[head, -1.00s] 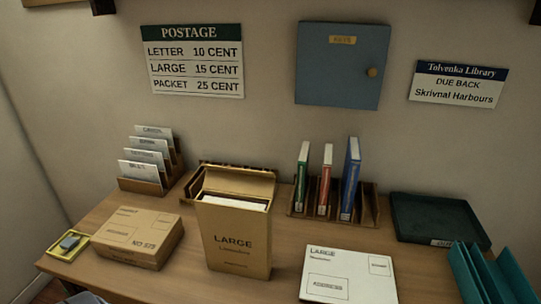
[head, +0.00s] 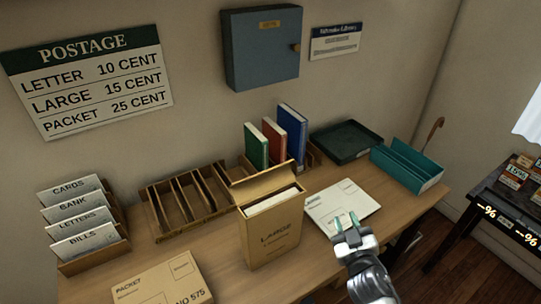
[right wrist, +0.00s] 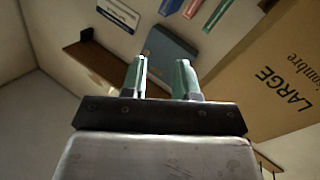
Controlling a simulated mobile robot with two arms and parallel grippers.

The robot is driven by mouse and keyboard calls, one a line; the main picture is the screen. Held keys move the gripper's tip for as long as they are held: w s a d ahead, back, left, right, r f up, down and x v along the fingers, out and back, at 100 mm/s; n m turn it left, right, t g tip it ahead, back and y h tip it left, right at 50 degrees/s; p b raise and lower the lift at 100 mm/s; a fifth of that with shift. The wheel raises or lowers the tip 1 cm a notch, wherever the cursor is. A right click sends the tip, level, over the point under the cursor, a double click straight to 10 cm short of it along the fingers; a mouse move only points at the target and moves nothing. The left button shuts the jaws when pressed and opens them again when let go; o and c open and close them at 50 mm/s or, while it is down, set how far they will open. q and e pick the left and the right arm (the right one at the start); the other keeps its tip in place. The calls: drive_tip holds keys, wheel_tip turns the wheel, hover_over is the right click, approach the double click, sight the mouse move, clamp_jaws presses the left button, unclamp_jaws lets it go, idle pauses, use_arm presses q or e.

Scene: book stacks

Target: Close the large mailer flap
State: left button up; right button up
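The large mailer (head: 272,238) is a tan upright box marked LARGE, standing near the front middle of the desk. Its flap (head: 262,182) stands raised at the back of the top opening, and pale contents (head: 272,201) show inside. My right gripper (head: 346,220) is open and empty, to the right of the mailer and apart from it, in front of the white LARGE envelope (head: 342,200). In the right wrist view the two fingers (right wrist: 159,77) are spread, with the mailer's printed face (right wrist: 265,85) at the right. My left gripper is not in view.
A packet box (head: 160,283) lies at the front left, near a letter rack (head: 92,259). Upright books (head: 291,140), a dark green tray (head: 346,139) and a teal holder (head: 408,165) line the back right.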

drive_tip(key=w+a+r+n+g+y, duration=0.1)
drive_tip(key=a+r+n+y, duration=0.35)
drive_tip(key=r, duration=0.25)
drive_tip(key=w+a+r+n+y, duration=0.1)
drive_tip(key=a+r+n+y, duration=0.3)
drive_tip(key=r+n+y, duration=0.15)
drive_tip(key=n+g+h+p, duration=0.45)
drive_tip(key=n+g, duration=0.65)
drive_tip(key=g, duration=0.3)
approach(271, 169)
drive_tip(key=shift+h, duration=0.45)
drive_tip(key=x, duration=0.3)
drive_tip(key=p+x, duration=0.1)
drive_tip(key=x, duration=0.5)
drive_tip(key=shift+a+r, duration=0.25)
drive_tip(key=shift+a, duration=0.1)
drive_tip(key=shift+w+a+f+p, duration=0.15)
drive_tip(key=shift+a+f+p, duration=0.15)
drive_tip(key=shift+f, duration=0.15)
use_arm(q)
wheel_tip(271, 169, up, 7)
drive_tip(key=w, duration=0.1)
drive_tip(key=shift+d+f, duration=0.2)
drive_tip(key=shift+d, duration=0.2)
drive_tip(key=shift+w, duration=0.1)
use_arm(e)
clamp_jaws()
